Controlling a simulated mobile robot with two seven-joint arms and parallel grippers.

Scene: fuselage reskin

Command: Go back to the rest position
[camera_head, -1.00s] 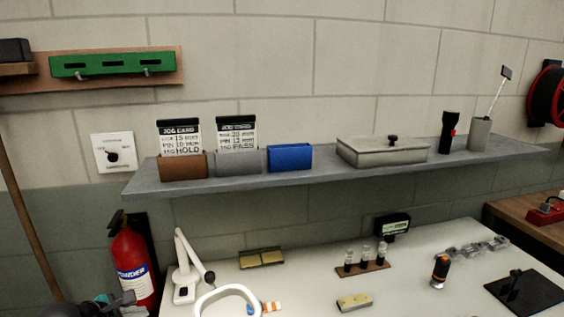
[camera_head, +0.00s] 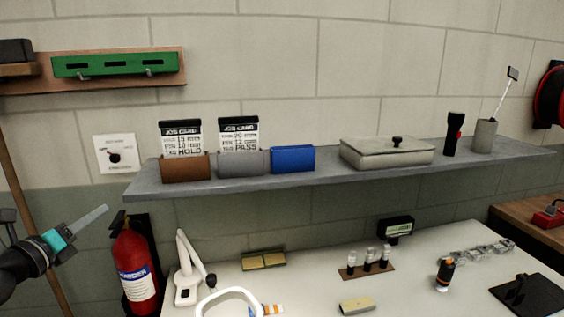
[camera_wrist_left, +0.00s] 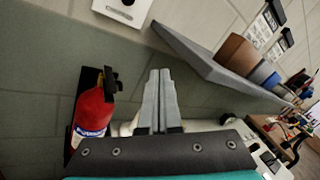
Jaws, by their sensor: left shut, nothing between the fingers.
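My left gripper (camera_head: 92,219) is at the lower left of the head view, raised in front of the wall and left of the fire extinguisher. Its fingers lie together, shut and empty, pointing up and to the right. In the left wrist view the shut fingers (camera_wrist_left: 156,98) point at the wall, with nothing between them. My right gripper is not in the head view.
A red fire extinguisher (camera_head: 134,262) hangs close to the left gripper. A grey shelf (camera_head: 330,177) holds job-card pockets, a lidded box and a torch. The white bench (camera_head: 316,285) below carries a lamp (camera_head: 186,270) and small items.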

